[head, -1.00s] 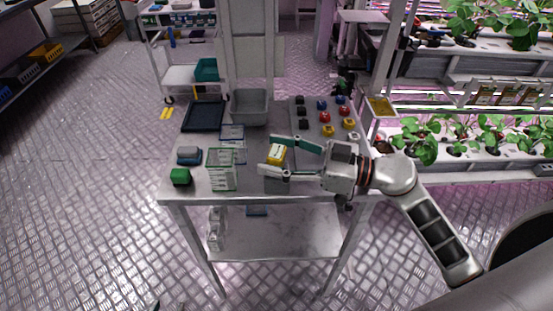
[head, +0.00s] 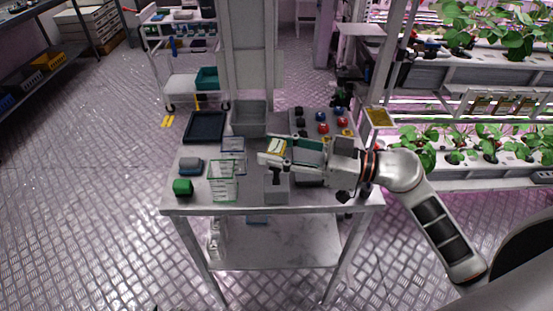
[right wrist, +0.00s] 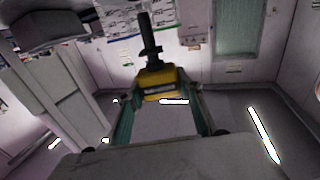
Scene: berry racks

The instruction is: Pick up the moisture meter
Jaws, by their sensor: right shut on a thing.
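The moisture meter (head: 272,146) has a yellow body with a black probe part that hangs down in the head view. My right gripper (head: 275,153) reaches in from the right and is shut on the yellow body. My left gripper is not in view.
Plant racks stand at right.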

